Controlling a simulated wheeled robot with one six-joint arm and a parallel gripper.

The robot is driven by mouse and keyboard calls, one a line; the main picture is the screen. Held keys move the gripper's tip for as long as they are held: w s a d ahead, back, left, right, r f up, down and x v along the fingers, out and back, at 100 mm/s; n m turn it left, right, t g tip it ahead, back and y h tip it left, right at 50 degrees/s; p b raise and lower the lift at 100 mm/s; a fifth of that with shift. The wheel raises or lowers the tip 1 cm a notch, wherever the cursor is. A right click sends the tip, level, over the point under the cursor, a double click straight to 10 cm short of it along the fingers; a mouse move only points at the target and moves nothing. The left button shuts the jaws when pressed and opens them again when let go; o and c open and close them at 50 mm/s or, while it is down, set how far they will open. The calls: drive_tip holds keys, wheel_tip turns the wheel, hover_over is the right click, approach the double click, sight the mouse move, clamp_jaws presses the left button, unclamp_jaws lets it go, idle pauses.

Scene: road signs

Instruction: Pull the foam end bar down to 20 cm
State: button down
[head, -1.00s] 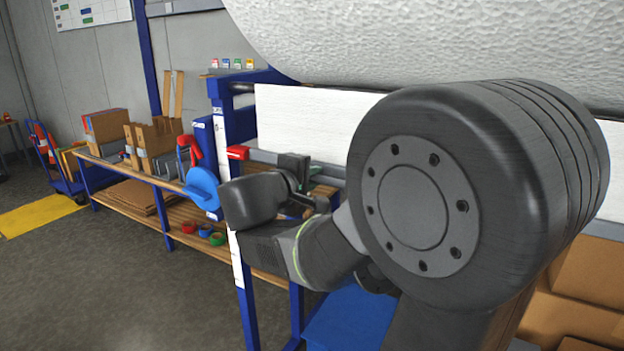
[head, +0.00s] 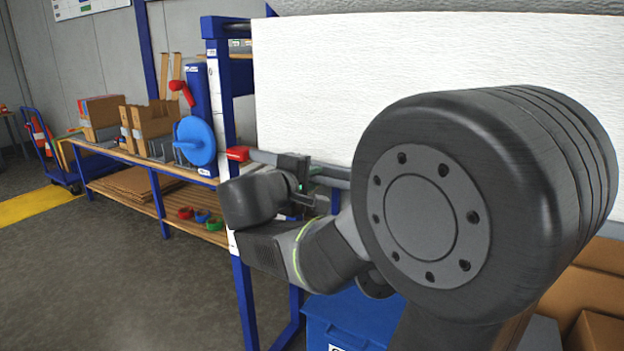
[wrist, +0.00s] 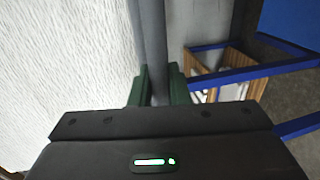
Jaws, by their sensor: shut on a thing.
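The white foam sheet (head: 430,75) hangs down in front of the blue frame, and it fills the left of the wrist view (wrist: 65,55). The grey end bar (head: 263,157) runs along its lower edge. A red marker (head: 237,153) sits at the bar's left end, beside the frame post with its white scale strip (head: 214,90); the scale numbers are too small to read. My gripper (head: 300,166) is shut on the bar. In the wrist view, the bar (wrist: 151,45) passes between my green fingers (wrist: 158,85).
A blue bin (head: 345,318) stands below my arm, with cardboard boxes (head: 590,275) at the lower right. A workbench (head: 140,158) with a blue disc (head: 196,141), boxes and tape rolls stands behind left.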

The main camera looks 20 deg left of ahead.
drive_tip(key=c, duration=1.4)
unclamp_jaws()
drive_tip(key=p+v, duration=0.1)
drive_tip(key=v, duration=1.2)
drive_tip(key=shift+s+p, duration=0.4)
drive_tip(key=shift+a+r, duration=0.1)
drive_tip(key=shift+a, duration=0.05)
drive_tip(key=b+x, duration=0.1)
drive_tip(key=x, duration=1.2)
drive_tip(key=shift+w+b, duration=0.35)
drive_tip(key=shift+w, duration=0.05)
